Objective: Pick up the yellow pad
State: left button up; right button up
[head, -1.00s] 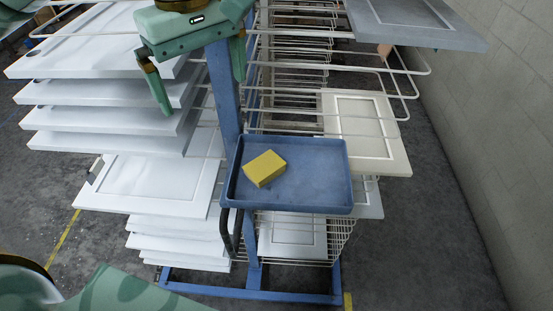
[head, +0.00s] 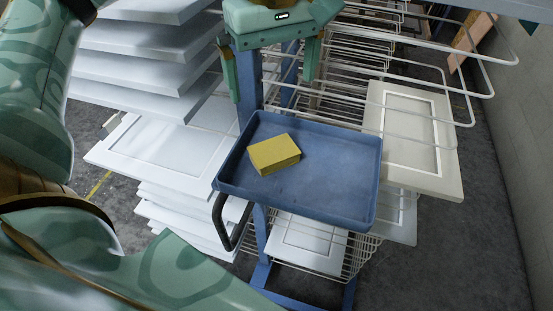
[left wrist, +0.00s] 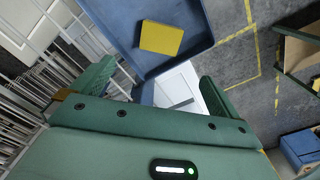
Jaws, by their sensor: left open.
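The yellow pad (head: 274,154) lies flat in the blue tray (head: 330,210), toward the tray's left back part. It also shows in the left wrist view (left wrist: 161,38), ahead of the fingers. My left gripper (head: 272,84) is open and empty, with its two fingers spread apart. In the head view it appears above the pad, over the tray's back edge. In the left wrist view the gripper (left wrist: 158,74) has its fingers either side of the tray's near edge, apart from the pad. My right gripper is not in view.
The tray sits on a blue cart post with a black handle (head: 226,222) at its front left. White panels (head: 165,155) are stacked on racks at left. A cream panel (head: 412,135) rests on wire rods at right. The tray is bare around the pad.

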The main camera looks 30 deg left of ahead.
pick_arm(q)
send_over(274, 150)
notch_tip(274, 150, down, 10)
jog(key=shift+a, duration=0.1)
jog(key=shift+f+p, duration=0.55)
jog(key=shift+f, duration=2.25)
jog(key=c, duration=1)
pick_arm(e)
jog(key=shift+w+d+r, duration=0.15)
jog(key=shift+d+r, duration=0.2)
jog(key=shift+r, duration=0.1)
pick_arm(q)
jog(key=shift+r, duration=0.1)
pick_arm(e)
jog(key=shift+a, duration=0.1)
pick_arm(q)
jog(key=shift+r, duration=0.2)
notch_tip(274, 150, up, 2)
jog(key=shift+r+b, duration=0.15)
jog(key=shift+b, duration=0.35)
jog(key=s+d+r+b, duration=0.2)
jog(key=s+d+r, duration=0.7)
jog(key=s+r, duration=0.1)
jog(key=shift+s+d+r+b, duration=0.2)
jog(key=shift+s+b, duration=0.1)
jog(key=shift+b, duration=0.1)
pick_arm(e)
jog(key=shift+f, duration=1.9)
